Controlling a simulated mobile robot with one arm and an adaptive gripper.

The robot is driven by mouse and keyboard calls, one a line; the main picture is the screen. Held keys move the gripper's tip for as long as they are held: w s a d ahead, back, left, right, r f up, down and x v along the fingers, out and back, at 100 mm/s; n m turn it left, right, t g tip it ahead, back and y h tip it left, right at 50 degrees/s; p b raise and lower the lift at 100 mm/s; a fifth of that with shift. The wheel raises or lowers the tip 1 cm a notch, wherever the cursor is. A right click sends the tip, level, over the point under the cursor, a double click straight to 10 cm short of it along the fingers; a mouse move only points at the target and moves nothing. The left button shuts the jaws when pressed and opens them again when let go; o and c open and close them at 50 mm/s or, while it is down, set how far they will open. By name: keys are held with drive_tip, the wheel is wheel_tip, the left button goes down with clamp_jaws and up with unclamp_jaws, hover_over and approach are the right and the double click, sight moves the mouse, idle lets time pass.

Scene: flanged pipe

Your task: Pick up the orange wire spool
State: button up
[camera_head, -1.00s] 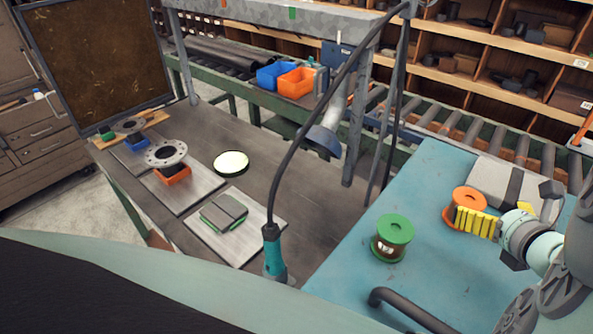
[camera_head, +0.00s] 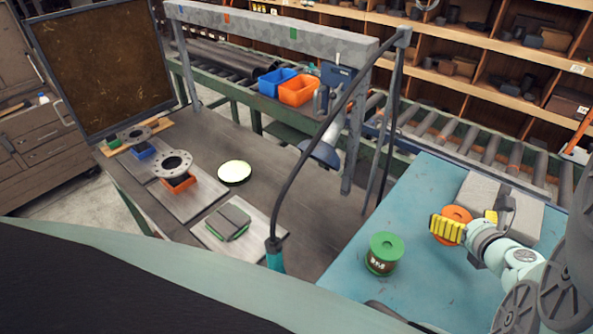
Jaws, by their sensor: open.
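The orange wire spool (camera_head: 457,213) stands on the blue tabletop at the right. My gripper (camera_head: 447,230) has yellow ribbed fingers and sits in front of the spool in this view, covering part of it. The gripper is open. I cannot tell whether its fingers touch the spool or are apart from it. The spool's lower and right parts are hidden behind the gripper.
A green spool (camera_head: 384,253) stands on the blue table (camera_head: 345,283) left of my gripper. A grey case (camera_head: 512,210) lies close behind the orange spool. A black hose arches over the grey workbench. The blue table's far left part is clear.

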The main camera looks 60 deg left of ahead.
drive_tip(key=shift+s+a+f, duration=0.1)
drive_tip(key=shift+a, duration=0.2)
drive_tip(key=shift+c, duration=0.2)
drive_tip(key=c, duration=1.3)
drive_tip(key=shift+d+r+b, duration=0.15)
drive_tip(key=shift+r+b, duration=0.05)
drive_tip(key=shift+b, duration=0.4)
